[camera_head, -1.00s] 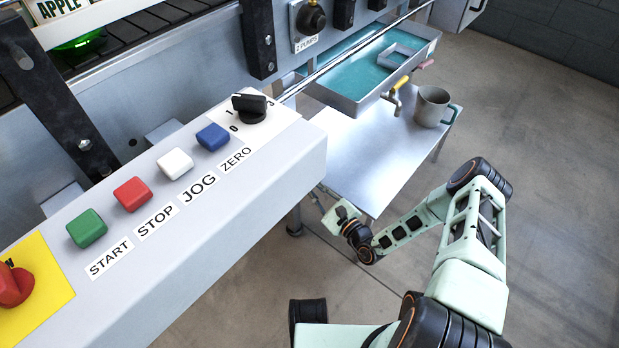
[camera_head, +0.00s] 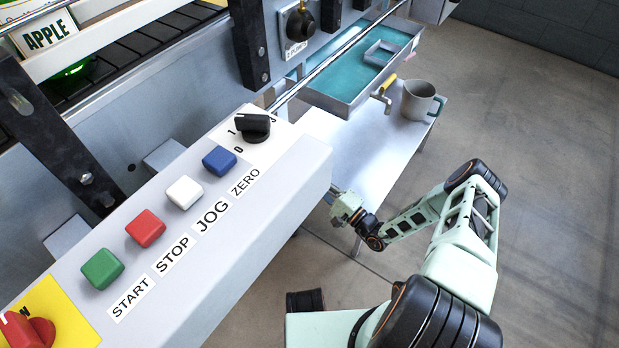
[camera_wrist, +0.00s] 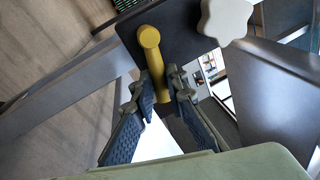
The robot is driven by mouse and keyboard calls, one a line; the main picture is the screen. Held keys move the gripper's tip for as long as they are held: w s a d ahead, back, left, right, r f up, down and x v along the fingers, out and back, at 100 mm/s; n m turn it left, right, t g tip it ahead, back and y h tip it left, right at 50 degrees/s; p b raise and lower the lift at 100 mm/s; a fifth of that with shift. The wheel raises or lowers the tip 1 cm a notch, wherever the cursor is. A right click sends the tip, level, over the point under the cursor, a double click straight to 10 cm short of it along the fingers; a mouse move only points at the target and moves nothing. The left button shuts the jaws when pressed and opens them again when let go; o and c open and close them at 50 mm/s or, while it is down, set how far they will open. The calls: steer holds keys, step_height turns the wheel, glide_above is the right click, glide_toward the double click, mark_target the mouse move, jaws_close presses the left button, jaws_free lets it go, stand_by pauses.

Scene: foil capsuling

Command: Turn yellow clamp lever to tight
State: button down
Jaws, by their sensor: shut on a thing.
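The yellow clamp lever (camera_wrist: 150,45) shows in the wrist view as a rounded bar with a knobbed end, set against a dark plate. My gripper (camera_wrist: 162,92) has its two blue-padded fingers closed around the lever's lower part, one on each side. The lever's knobbed end sticks out beyond the fingertips. In the head view my gripper (camera_head: 338,197) is low beside the right end of the grey console, and its fingertips are partly hidden there. I cannot make out the clamp lever in the head view.
A white star knob (camera_wrist: 226,18) sits close to the lever. The grey button console (camera_head: 290,200) stands beside my gripper. A metal table (camera_head: 370,150) holds a grey mug (camera_head: 416,102), near a teal-lined tray (camera_head: 340,100). Open floor lies right.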

steer(key=shift+d+r+n, duration=0.1)
steer(key=shift+r+n, duration=0.15)
steer(key=shift+n, duration=0.35)
steer(key=c, duration=1.9)
jaws_free()
steer(key=v, duration=1.2)
steer(key=shift+w, duration=0.1)
steer(key=shift+c, duration=0.2)
